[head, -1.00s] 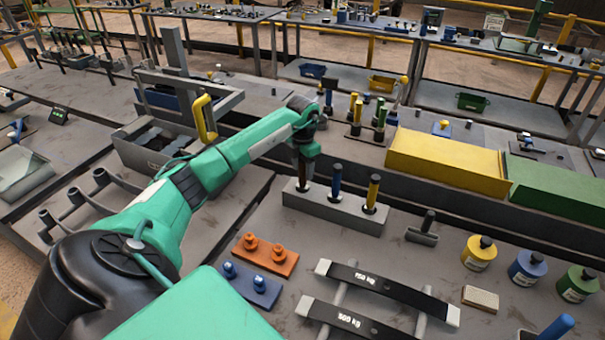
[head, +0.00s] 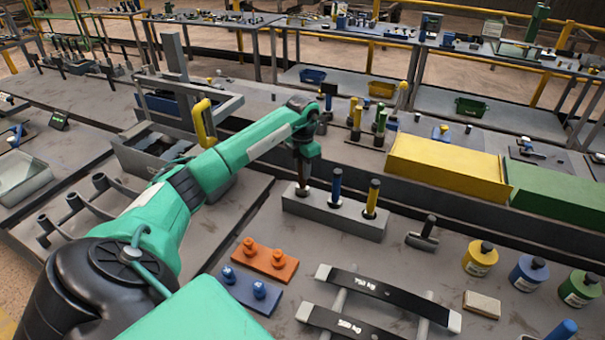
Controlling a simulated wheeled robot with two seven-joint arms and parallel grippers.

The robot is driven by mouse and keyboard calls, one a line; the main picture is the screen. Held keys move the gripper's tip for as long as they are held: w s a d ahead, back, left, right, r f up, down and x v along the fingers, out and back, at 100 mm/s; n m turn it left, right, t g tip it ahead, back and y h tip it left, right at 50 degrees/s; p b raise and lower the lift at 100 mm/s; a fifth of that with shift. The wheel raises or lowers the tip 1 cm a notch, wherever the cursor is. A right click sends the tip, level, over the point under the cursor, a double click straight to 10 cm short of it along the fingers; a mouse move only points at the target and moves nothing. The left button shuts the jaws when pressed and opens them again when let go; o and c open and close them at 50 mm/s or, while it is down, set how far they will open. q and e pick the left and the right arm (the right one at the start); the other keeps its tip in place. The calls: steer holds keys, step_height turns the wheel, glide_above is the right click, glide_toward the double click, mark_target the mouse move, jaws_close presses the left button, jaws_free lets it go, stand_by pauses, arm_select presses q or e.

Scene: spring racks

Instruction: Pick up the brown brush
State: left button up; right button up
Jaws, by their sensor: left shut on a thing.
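A long grey block (head: 334,216) on the bench holds a row of upright handles. At its left end a dark brown handle, which I take for the brown brush (head: 303,188), stands in its hole. My left gripper (head: 304,172) comes down from above and is shut on it; the fingers hide its upper part. To its right stand a blue handle (head: 336,186) and a yellow handle (head: 372,197), upright in the same block. Whether the brush has lifted at all I cannot tell. My right gripper is not in view.
An orange plate (head: 270,262) and a blue plate (head: 238,289) with knobs lie in front of the block. Black weight bars (head: 375,290) lie to the right. A yellow box (head: 447,170) stands behind. Several bottles (head: 480,260) stand at the right.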

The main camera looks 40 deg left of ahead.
arm_select(q)
step_height(320, 180, up, 13)
steer(key=b, duration=0.3)
step_height(320, 180, up, 5)
steer(key=shift+r, duration=0.15)
stand_by(1.3)
